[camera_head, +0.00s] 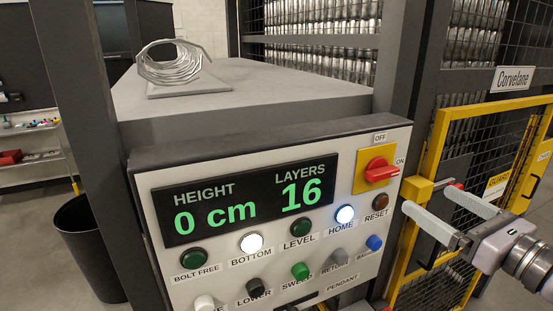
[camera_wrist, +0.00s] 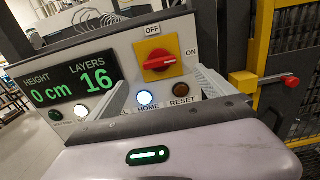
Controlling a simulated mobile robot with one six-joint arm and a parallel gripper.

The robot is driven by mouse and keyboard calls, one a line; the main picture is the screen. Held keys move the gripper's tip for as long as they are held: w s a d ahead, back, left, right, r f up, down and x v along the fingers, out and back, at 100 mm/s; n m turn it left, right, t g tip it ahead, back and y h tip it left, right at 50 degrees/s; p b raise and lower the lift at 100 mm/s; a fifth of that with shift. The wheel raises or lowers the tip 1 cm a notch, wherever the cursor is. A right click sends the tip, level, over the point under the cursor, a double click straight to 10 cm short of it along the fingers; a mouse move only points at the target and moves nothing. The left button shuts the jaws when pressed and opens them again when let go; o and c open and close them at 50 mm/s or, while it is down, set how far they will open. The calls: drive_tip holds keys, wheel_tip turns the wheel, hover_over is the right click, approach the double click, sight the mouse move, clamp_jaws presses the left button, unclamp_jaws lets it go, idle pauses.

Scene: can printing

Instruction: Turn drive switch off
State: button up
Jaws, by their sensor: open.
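The drive switch (camera_head: 380,170) is a red rotary knob on a yellow plate at the upper right of the control panel. OFF is printed above it and ON to its right. Its handle lies roughly level, toward the ON side. It also shows in the wrist view (camera_wrist: 159,62), beyond my fingers. My gripper (camera_head: 431,198) is open and empty, just right of the panel and lower than the switch in the head view. Its two pale fingers are apart and point toward the panel; neither visibly touches the knob.
The panel display (camera_head: 248,200) reads HEIGHT 0 cm and LAYERS 16. Below it are several buttons; BOTTOM (camera_head: 251,242) and HOME (camera_head: 344,215) are lit white. A yellow guard gate (camera_head: 441,135) with mesh stands close on the right. A wire coil (camera_head: 172,65) rests on the grey top behind.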

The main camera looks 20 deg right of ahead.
sight(387, 175)
drive_tip(key=w, duration=0.4)
drive_tip(key=w+a, duration=0.1)
drive_tip(key=w, duration=0.8)
drive_tip(key=shift+w+a+p, duration=0.15)
drive_tip(key=shift+p, duration=0.2)
drive_tip(key=shift+c, duration=0.4)
drive_tip(key=c, duration=1.3)
drive_tip(key=shift+f, duration=0.1)
